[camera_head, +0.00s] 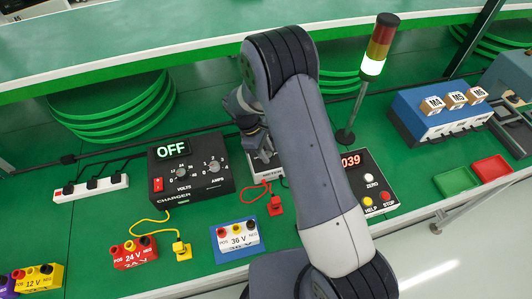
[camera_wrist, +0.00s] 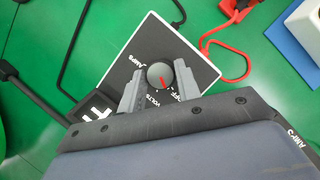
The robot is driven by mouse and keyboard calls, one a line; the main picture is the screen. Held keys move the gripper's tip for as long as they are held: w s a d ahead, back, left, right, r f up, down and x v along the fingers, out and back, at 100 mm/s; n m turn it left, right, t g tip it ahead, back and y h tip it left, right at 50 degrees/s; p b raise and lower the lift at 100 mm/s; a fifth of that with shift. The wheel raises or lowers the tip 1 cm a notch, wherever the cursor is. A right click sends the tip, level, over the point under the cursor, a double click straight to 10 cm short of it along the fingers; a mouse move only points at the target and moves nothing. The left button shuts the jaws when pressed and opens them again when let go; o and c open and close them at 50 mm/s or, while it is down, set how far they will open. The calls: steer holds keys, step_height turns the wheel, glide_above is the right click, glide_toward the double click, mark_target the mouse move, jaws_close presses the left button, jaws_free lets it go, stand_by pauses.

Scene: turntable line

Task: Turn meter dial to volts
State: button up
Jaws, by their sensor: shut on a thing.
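The meter (camera_wrist: 135,60) is a dark-faced box with a pale edge, with VOLTS, OFF and another label around its dial. The round grey dial (camera_wrist: 157,70) has a red pointer line, which points down and right in the wrist view, between VOLTS and OFF. My gripper (camera_wrist: 160,78) is shut on the dial, one finger on each side. In the head view the meter (camera_head: 267,171) stands right of the charger, partly hidden by my arm; the dial is hidden there.
The charger (camera_head: 205,192) reads OFF, left of the meter. Red leads run to a red clip (camera_head: 275,206). A 36 V battery (camera_head: 236,237) stands in front. A panel with buttons (camera_head: 366,183) and a lit stack light (camera_head: 376,50) are to the right.

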steer(key=m+g+b, duration=0.1)
steer(key=m+b, duration=0.1)
steer(key=m, duration=0.1)
steer(key=shift+w+f+m+y, duration=0.1)
steer(key=shift+m+y, duration=0.2)
steer(key=shift+d+m+g+y+b, duration=0.1)
steer(key=shift+m+g+y+b, duration=0.25)
steer(key=shift+m, duration=0.55)
steer(key=shift+d+m+g+y+b, duration=0.15)
steer(key=shift+m+y+b, duration=0.2)
steer(key=shift+m, duration=0.55)
steer(key=shift+a, duration=0.1)
steer(key=o, duration=1)
steer(key=shift+c, duration=0.2)
steer(key=b+v, duration=0.1)
steer(key=v, duration=1)
steer(key=shift+f, duration=0.1)
